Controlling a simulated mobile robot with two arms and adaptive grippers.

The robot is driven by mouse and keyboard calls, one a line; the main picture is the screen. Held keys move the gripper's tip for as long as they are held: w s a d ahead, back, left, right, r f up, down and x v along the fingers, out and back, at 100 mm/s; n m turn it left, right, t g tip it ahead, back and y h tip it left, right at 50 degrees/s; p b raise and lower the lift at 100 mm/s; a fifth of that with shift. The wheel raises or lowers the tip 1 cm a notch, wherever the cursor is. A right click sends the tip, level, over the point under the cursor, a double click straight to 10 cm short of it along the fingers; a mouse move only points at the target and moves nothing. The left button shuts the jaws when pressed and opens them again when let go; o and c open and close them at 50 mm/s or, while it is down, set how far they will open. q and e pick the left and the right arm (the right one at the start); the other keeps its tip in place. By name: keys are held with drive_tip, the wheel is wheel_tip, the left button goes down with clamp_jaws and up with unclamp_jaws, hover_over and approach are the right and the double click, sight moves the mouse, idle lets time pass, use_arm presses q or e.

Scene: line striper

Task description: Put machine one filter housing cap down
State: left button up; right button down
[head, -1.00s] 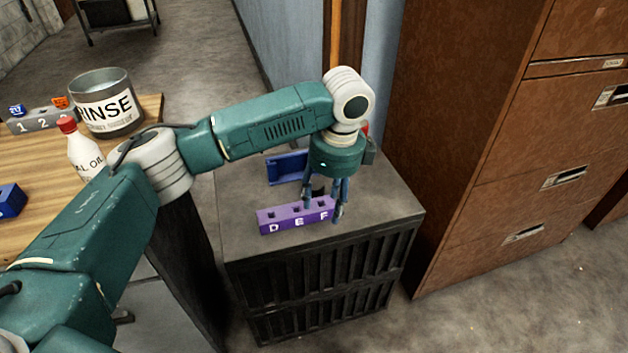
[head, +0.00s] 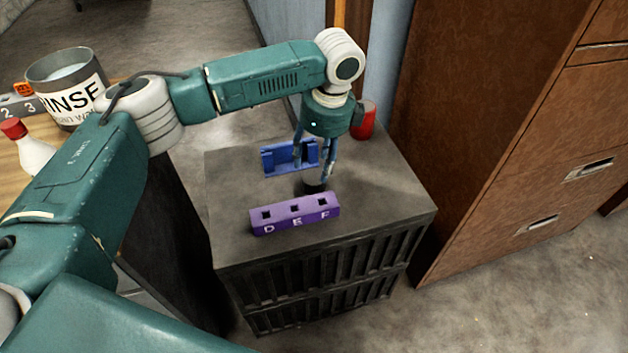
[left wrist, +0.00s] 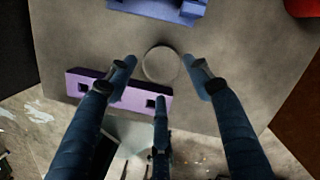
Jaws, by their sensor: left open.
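A dark round cap (head: 315,187) sits on the grey top of the black cabinet, just behind the purple block marked D, E, F. In the left wrist view the cap (left wrist: 161,64) shows as a dull round disc. I cannot tell whether it is the filter housing cap. My left gripper (head: 313,168) is open above the cap, with its fingers spread around it. In the left wrist view the open left gripper (left wrist: 162,78) has fingers on both sides of the disc, with visible gaps; nothing is held. My right gripper is not in view.
The purple block (head: 295,213) has square holes and stands near the cabinet's (head: 235,240) front edge. A blue holder (head: 272,162) lies behind the cap; a red can (head: 366,124) stands at the back right. A brown file cabinet (head: 480,130) rises at right. The cabinet top's right side is clear.

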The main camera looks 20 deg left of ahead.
sight(314, 176)
use_arm(q)
drive_tip(key=f, duration=0.2)
drive_tip(key=f+b, duration=0.1)
drive_tip(key=f, duration=0.2)
drive_tip(key=shift+w+a, duration=0.1)
drive_tip(key=shift+a, duration=0.1)
drive_tip(key=shift+r, duration=0.1)
drive_tip(key=c, duration=0.8)
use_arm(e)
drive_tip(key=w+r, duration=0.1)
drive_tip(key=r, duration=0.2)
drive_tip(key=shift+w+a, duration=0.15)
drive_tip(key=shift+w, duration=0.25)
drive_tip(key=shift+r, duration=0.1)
